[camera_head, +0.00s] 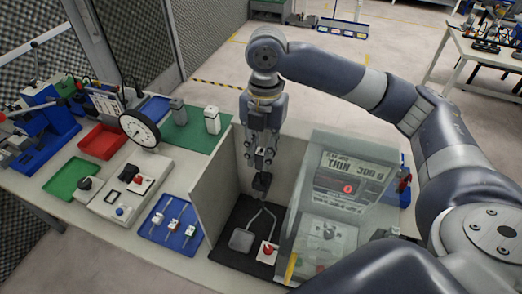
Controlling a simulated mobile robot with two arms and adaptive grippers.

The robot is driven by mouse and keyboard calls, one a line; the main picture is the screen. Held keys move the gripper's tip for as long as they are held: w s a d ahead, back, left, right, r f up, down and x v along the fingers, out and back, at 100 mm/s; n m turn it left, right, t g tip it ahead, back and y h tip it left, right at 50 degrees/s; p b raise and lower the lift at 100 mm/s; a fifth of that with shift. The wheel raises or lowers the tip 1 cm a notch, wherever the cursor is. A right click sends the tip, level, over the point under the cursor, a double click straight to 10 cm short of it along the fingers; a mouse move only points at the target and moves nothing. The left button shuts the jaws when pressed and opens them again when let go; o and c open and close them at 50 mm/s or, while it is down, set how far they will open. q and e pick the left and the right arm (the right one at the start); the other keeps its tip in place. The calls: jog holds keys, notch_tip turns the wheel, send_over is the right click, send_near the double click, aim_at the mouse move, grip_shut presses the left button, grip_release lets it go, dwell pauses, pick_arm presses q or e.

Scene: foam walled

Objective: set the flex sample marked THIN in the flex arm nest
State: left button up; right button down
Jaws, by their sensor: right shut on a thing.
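My right gripper (260,163) points down above a black mat (238,212) between pale upright walls. It is shut on a small dark piece (262,184), held above the mat; I cannot read a mark on it. On the mat are a thin bent metal arm (262,214), a grey pad (241,240) and a red knob on a white base (268,250). I cannot tell which part is the nest. My left gripper is not in view.
A clear panel (302,238) stands close on the right. A dial gauge (139,129), a red tray (103,141) and a green tray (70,180) stand further left.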

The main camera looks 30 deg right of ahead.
aim_at(261, 165)
jog(key=shift+w+r+p, duration=0.1)
jog(key=shift+r+p, duration=0.05)
jog(key=shift+p, duration=0.15)
jog(key=shift+f, duration=0.3)
jog(key=shift+f+b, duration=0.5)
jog(key=shift+f, duration=1.55)
jog(key=shift+p, duration=0.6)
jog(key=shift+f+b, duration=0.5)
jog(key=shift+f, duration=0.75)
jog(key=c, duration=1.4)
grip_release()
jog(key=shift+o, duration=0.2)
notch_tip(261, 165, up, 12)
jog(key=d, duration=0.1)
jog(key=shift+w, duration=0.45)
